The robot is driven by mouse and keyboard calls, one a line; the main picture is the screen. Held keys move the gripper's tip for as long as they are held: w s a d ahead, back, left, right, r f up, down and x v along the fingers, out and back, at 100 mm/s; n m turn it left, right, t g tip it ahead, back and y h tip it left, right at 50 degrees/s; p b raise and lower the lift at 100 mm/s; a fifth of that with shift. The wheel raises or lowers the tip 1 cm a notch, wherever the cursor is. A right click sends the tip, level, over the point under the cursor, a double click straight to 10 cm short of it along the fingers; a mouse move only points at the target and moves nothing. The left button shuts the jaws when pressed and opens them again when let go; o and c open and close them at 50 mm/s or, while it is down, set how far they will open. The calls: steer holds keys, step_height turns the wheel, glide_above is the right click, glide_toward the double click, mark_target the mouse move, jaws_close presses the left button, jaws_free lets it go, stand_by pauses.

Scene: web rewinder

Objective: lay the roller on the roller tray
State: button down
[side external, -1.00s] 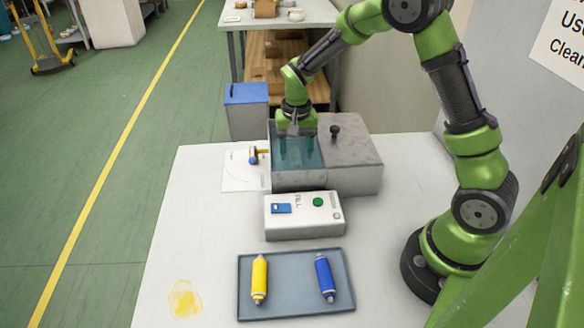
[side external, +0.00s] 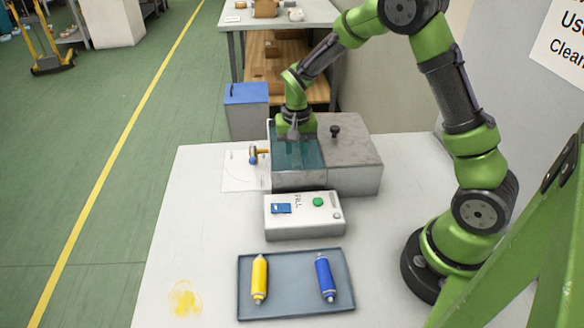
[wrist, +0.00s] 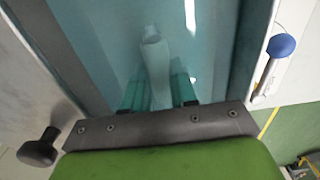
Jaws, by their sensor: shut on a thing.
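My gripper (side external: 296,128) reaches down into the teal, see-through part of the grey box (side external: 330,181). In the wrist view its fingers (wrist: 156,92) look teal-tinted and are shut on a pale, whitish roller (wrist: 152,52). That roller is hidden in the side view. The blue-grey roller tray (side external: 290,308) lies at the front of the table. A yellow roller (side external: 260,280) lies on its left and a blue roller (side external: 325,278) on its right, with bare tray between them.
A control box (side external: 303,218) with a green button stands between the grey box and the tray. A black knob (side external: 335,132) rises from the box lid. A blue-ended lever (side external: 254,156) sits at its left. A yellow stain (side external: 184,299) marks the table left of the tray.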

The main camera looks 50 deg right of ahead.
mark_target(295, 155)
step_height(295, 155, up, 9)
steer(key=shift+w+a+r, duration=0.1)
steer(key=shift+a+r, duration=0.05)
steer(key=shift+r, duration=0.05)
steer(key=s+a+m+g, duration=0.1)
steer(key=s+a+m, duration=0.1)
steer(key=s+a, duration=0.45)
steer(key=s+a+m, duration=0.3)
steer(key=s+a, duration=0.1)
steer(key=a, duration=0.5)
steer(key=s+a+m+g, duration=0.1)
steer(key=s+a+m, duration=0.1)
steer(key=s+a, duration=0.45)
steer(key=s+a+f+m, duration=0.1)
steer(key=f+m, duration=0.2)
steer(key=s+a+f+m+y, duration=0.1)
steer(key=f+m, duration=0.2)
steer(key=m, duration=0.1)
steer(key=s+a+f+m+y, duration=0.1)
steer(key=f+m, duration=0.2)
steer(key=m, duration=0.1)
steer(key=shift+a+f, duration=0.15)
steer(key=shift+f, duration=0.15)
